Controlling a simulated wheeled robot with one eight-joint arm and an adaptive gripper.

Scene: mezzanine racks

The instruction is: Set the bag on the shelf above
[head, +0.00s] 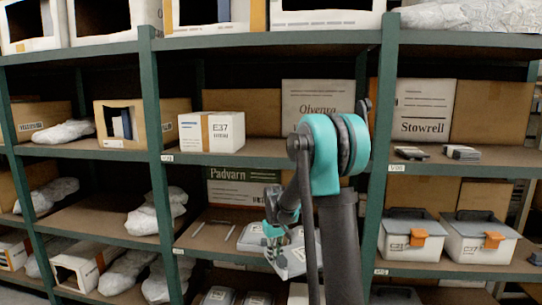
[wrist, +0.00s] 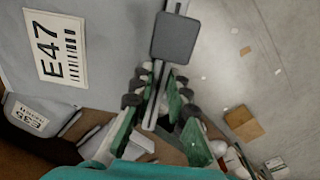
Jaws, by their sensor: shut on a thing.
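My gripper (head: 276,232) is in front of the lower shelf of the middle bay, partly hidden by my own arm in the head view. It is shut on a grey bag (head: 291,262), which hangs tilted at the shelf's front. In the wrist view, my green fingers (wrist: 160,115) close around a pale strip at the bag's edge. The bag's grey face (wrist: 100,45) with an "E47" label fills the upper left. The shelf above (head: 262,160) carries a white "E37" box (head: 212,132) on its left and cartons behind.
Another grey labelled item (head: 252,238) stands on the lower shelf beside the held bag. A green upright (head: 381,150) stands right of my arm. The upper shelf's front strip right of the "E37" box looks clear, though my arm hides part.

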